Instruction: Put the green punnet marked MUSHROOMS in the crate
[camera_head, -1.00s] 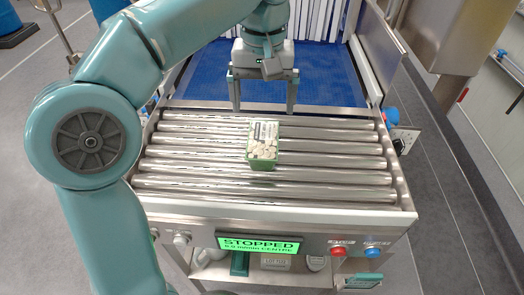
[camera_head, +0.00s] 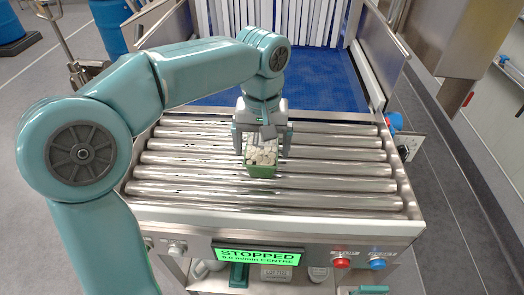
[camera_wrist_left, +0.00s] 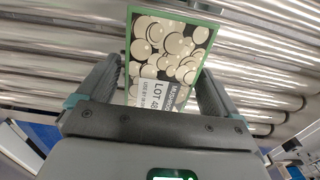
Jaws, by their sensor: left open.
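The green mushroom punnet (camera_head: 261,169) sits on the steel rollers, its top showing pale mushrooms. In the left wrist view its printed top (camera_wrist_left: 165,50) shows mushrooms and a white LOT label. My left gripper (camera_head: 262,150) is open, with one finger on each side of the punnet. In the left wrist view the fingers (camera_wrist_left: 158,88) stand apart, with the punnet between and beyond them. I cannot tell whether either finger touches it. The gripper hides the punnet's far end in the head view.
The roller bed (camera_head: 340,170) is otherwise clear. A blue belt (camera_head: 320,75) lies behind it, with strip curtains at the tunnel mouth. A green STOPPED display (camera_head: 258,256) and red and blue buttons are on the front panel. Blue drums stand at the upper left.

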